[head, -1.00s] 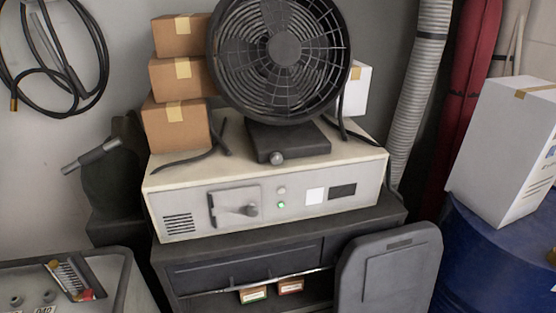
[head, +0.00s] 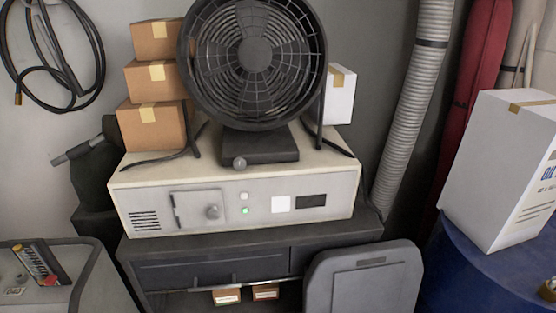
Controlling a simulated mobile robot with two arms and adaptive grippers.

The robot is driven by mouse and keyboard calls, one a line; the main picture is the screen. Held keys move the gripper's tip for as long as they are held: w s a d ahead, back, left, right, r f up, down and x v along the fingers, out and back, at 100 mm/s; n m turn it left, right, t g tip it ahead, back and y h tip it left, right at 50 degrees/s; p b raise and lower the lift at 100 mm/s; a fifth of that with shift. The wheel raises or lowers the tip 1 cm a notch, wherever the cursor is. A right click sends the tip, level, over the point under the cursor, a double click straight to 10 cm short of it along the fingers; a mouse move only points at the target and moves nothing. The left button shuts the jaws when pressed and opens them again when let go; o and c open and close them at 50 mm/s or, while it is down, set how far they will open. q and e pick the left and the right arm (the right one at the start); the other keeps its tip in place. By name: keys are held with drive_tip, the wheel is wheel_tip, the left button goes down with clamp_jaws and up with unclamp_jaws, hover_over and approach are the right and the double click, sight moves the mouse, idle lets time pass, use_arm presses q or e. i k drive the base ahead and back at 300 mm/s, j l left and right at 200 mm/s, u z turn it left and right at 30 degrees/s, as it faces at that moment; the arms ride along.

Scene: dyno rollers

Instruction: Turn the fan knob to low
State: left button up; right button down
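A black round fan (head: 255,60) stands on a dark base (head: 262,146) on top of a cream control box. A small grey round knob (head: 239,163) sits at the front of the fan's base. Its setting marks are too small to read. Neither of my grippers shows in the head view.
Cardboard boxes (head: 156,83) are stacked left of the fan, and a white box (head: 340,95) stands behind it. A grey lid-like panel (head: 364,285) stands in front of the dark cabinet (head: 190,270). A blue drum (head: 462,270) with a white carton (head: 500,170) is at right.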

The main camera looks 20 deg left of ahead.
sight(239, 163)
drive_tip(key=i+l+u, duration=0.1)
drive_tip(key=l+u, duration=1.15)
drive_tip(key=j, duration=0.05)
